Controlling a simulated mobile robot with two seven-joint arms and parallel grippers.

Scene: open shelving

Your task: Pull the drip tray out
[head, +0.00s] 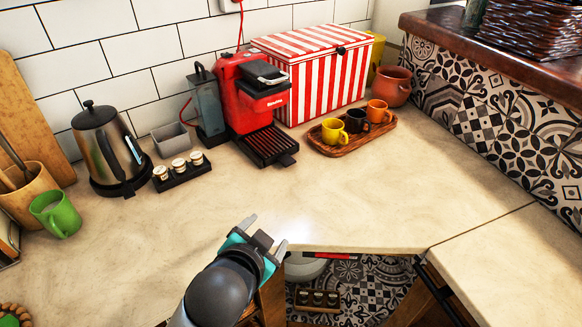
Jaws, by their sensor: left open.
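The red coffee machine (246,95) stands on the counter against the tiled wall. Its drip tray (268,147), dark with a slatted top, juts out at the machine's front foot toward the counter's front. A small dark tab shows at the tray's front end. My left gripper (266,232) is open and empty at the counter's front edge, below the tray in the picture and well apart from it. My right gripper is not in view.
A kettle (104,150) and a pod holder (182,172) stand left of the machine. A wooden tray (343,146) with several cups lies to its right, before a red-striped box (318,80). The counter (300,200) between gripper and drip tray is clear.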

